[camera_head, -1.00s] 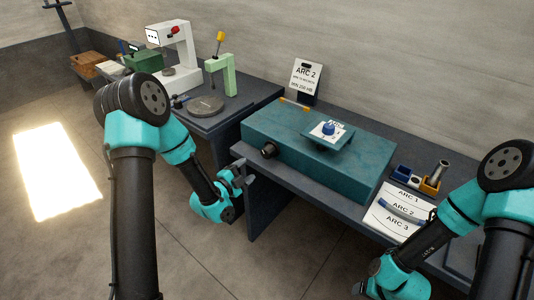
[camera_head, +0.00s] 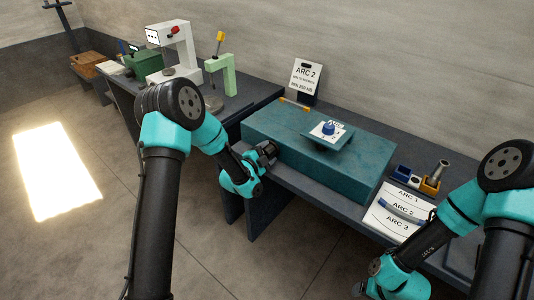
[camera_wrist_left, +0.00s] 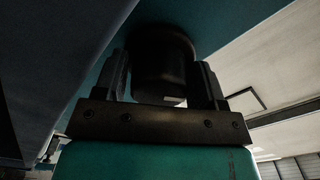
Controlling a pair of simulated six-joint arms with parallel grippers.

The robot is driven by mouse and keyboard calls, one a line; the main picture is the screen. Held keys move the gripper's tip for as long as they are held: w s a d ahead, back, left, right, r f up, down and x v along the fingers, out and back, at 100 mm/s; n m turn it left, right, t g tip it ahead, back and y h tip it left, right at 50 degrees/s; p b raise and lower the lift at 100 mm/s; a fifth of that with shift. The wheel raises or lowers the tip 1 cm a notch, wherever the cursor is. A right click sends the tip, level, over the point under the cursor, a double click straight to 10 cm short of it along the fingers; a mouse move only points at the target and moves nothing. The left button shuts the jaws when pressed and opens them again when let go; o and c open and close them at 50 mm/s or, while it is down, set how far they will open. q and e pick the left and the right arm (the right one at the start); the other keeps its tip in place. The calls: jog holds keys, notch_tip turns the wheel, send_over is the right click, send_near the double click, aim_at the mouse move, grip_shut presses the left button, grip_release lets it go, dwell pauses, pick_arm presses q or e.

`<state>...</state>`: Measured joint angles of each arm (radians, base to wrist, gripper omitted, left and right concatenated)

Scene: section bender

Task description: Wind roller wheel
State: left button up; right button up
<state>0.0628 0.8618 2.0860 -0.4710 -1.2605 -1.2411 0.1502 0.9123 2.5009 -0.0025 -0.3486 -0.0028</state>
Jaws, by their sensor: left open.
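The roller wheel is a dark round knob (camera_wrist_left: 163,65) on the lower front left of the teal bender block (camera_head: 345,165). In the left wrist view it sits between the two fingers of my left gripper (camera_head: 267,151), which is open around it. I cannot tell whether either finger touches it. In the head view the gripper mostly hides the knob.
An "ARC 2" sign (camera_head: 306,76) stands behind the block. A sheet marked ARC 1 to 3 (camera_head: 398,213) with a curved blue bar lies on the bench to the right, near small blue and yellow holders (camera_head: 430,186). A green press (camera_head: 220,76) stands on the left bench.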

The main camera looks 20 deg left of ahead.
pick_arm(q)
jog(key=shift+c, duration=0.3)
jog(key=c, duration=0.6)
jog(key=shift+n, duration=0.3)
jog(key=n, duration=0.8)
jog(key=shift+f+n, duration=0.1)
jog(key=shift+n, duration=0.3)
jog(key=n, duration=0.6)
jog(key=shift+s+d, duration=0.1)
jog(key=n, duration=0.6)
jog(key=shift+n, duration=0.3)
